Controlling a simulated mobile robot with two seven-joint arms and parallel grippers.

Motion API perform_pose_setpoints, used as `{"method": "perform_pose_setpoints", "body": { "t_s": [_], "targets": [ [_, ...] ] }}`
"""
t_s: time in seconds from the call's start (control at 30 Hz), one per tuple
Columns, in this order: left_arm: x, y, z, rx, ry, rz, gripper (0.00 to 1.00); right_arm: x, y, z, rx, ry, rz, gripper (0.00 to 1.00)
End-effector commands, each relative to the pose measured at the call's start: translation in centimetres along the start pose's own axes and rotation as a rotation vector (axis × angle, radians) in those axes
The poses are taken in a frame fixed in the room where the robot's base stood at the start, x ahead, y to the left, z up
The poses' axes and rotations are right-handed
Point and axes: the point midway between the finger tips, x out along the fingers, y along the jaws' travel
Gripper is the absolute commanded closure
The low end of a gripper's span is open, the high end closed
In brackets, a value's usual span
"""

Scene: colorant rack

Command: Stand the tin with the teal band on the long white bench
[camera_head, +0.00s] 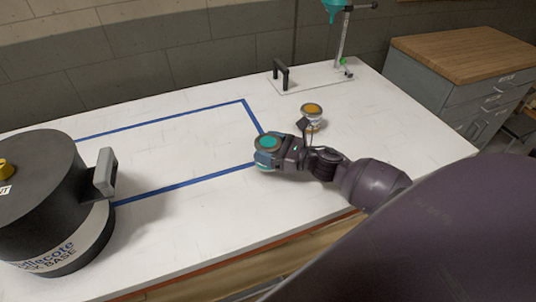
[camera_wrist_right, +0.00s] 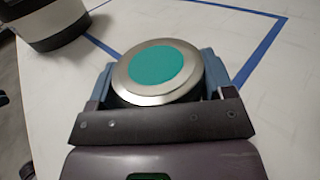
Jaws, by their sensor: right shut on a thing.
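The tin with the teal top (camera_head: 268,142) is at the middle of the long white bench (camera_head: 330,193), near the right end of the blue tape outline. My right gripper (camera_head: 267,158) is shut on this tin, with a finger on each side. In the right wrist view the tin's teal disc and silver rim (camera_wrist_right: 158,70) sit between the blue fingers (camera_wrist_right: 158,85). The tin looks upright. Its band is hidden by the gripper, and I cannot tell whether its base touches the bench. My left gripper is not in view.
A tin with an orange top (camera_head: 312,112) stands just behind my right gripper. A large black drum (camera_head: 45,200) stands at the left. A clear plate with a black handle and a stand (camera_head: 315,78) is at the back. The blue-taped area (camera_head: 180,150) is clear.

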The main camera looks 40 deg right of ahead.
Motion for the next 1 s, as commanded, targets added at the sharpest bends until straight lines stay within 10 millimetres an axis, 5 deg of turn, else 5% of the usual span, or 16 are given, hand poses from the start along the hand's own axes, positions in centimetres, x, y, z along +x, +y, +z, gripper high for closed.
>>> {"method": "perform_pose_setpoints", "body": {
  "t_s": [0.2,0.63,0.67,0.8,1.0],
  "targets": [
    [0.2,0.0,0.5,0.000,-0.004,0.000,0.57,0.0,0.0,-2.6,0.002,0.000,0.000,0.53],
    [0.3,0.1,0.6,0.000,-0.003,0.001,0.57,0.0,0.0,-3.0,0.000,0.000,0.000,0.53],
    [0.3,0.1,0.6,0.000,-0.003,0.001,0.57,0.0,0.0,-3.1,0.001,0.001,0.000,0.24],
    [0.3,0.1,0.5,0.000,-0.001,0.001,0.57,0.0,0.0,-3.0,0.000,0.001,0.000,0.02],
    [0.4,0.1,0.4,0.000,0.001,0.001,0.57,0.0,0.0,-3.0,0.001,0.001,0.000,0.00]
  ]
}}
